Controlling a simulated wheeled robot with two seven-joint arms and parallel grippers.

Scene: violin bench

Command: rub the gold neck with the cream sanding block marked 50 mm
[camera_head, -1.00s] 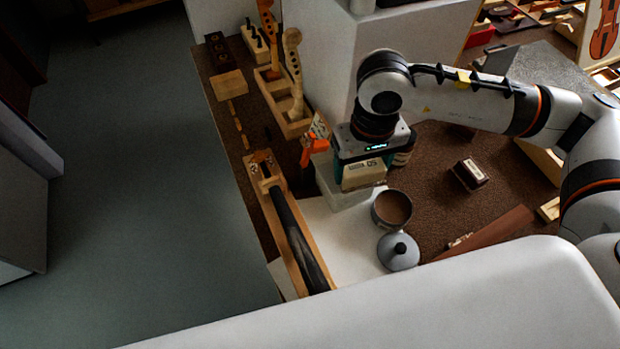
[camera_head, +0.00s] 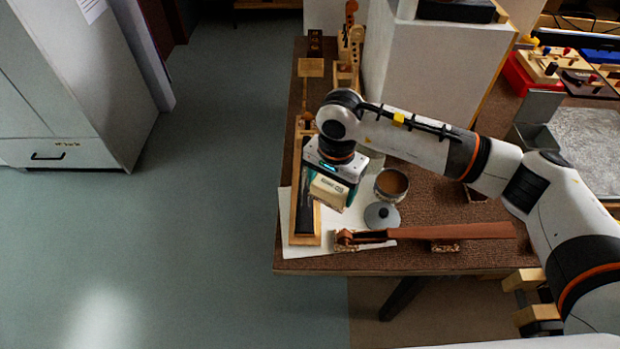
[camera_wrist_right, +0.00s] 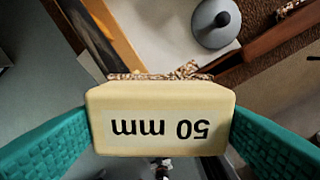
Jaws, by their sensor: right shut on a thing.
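My right gripper (camera_head: 334,182) is shut on the cream sanding block (camera_head: 328,192). In the right wrist view the block (camera_wrist_right: 160,118) reads "50 mm" upside down between the two teal fingers, with a speckled strip along its far edge. In the head view the block appears beside or over a long light-wood piece with a black strip (camera_head: 304,218); I cannot tell whether they touch. This piece also shows at the wrist view's upper left (camera_wrist_right: 88,35). A red-brown neck (camera_head: 470,231) lies across the bench front on speckled supports. My left gripper is out of view.
A round pot (camera_head: 391,185) and a grey knobbed lid (camera_head: 382,216) stand right of the block. A white sheet (camera_head: 352,220) lies under the lid. Scrolled necks (camera_head: 350,45) stand at the back. Open floor (camera_head: 200,230) lies left of the bench.

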